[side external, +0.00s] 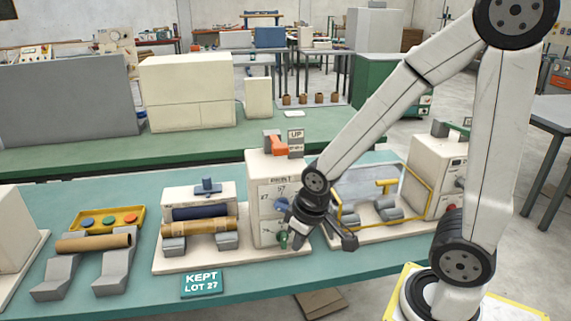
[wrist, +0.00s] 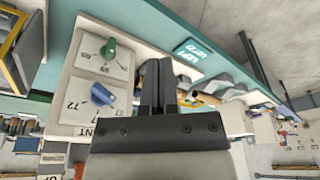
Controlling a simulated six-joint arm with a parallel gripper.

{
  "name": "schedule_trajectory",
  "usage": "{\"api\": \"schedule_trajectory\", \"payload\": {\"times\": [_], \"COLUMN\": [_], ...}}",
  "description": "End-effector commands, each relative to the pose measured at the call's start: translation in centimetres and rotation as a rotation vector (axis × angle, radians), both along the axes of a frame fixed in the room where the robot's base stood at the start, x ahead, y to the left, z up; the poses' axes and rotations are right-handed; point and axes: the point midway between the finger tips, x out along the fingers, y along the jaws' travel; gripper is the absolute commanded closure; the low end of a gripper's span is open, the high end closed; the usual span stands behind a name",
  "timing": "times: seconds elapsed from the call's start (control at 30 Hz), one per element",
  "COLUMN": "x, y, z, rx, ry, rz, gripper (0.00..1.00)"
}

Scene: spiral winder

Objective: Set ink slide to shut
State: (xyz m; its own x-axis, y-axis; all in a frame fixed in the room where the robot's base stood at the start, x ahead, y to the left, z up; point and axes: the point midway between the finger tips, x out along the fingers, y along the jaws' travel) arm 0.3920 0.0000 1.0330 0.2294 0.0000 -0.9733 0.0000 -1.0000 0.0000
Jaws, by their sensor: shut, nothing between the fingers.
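No part in view is readably marked as the ink slide, so I cannot tell which it is. The middle cream machine (side external: 265,167) has an orange lever (side external: 275,145) on top beside a tag reading UP. Its front panel carries a blue knob (wrist: 102,93) and a green knob (wrist: 108,48); the green knob also shows in the side view (side external: 283,238). A blue handle (side external: 207,187) stands on the housing to its left, above the rollers. My gripper (wrist: 159,62) is shut and empty, in front of this machine's panel near the knobs.
A brown roll (side external: 200,227) lies on the grey supports of the middle machine. At left is a yellow tray (side external: 108,219) with coloured discs. A yellow-framed guard (side external: 345,214) is close right of my gripper.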

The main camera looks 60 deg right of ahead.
Motion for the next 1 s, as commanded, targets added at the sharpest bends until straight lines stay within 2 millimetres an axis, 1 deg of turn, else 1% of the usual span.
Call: {"api": "schedule_trajectory", "payload": {"times": [0.07,0.1,0.17,0.2,0.27,0.3,0.33,0.6,0.9,0.93,1.0], "x": [0.0,0.0,0.0,0.0,0.0,0.1,0.1,0.1,0.1,0.1,0.8], "y": [0.0,0.0,0.0,0.0,0.0,0.0,0.0,0.0,0.0,0.0,-0.2], "z": [0.0,0.0,0.0,0.1,0.3,0.4,0.6,2.9,5.0,5.2,5.2], "rx": [0.0,0.0,0.0,0.0,0.0,0.0,0.0,0.0,0.0,0.0,-0.005], "ry": [0.0,0.0,-0.001,-0.001,-0.001,-0.003,-0.004,-0.004,-0.003,-0.004,-0.007], "rz": [0.0,0.0,0.0,0.0,0.0,0.0,0.0,0.0,0.0,0.0,-0.009], "gripper": [1.0,0.87,0.68,0.56,0.36,0.24,0.23,0.23,0.23,0.23,0.23]}}
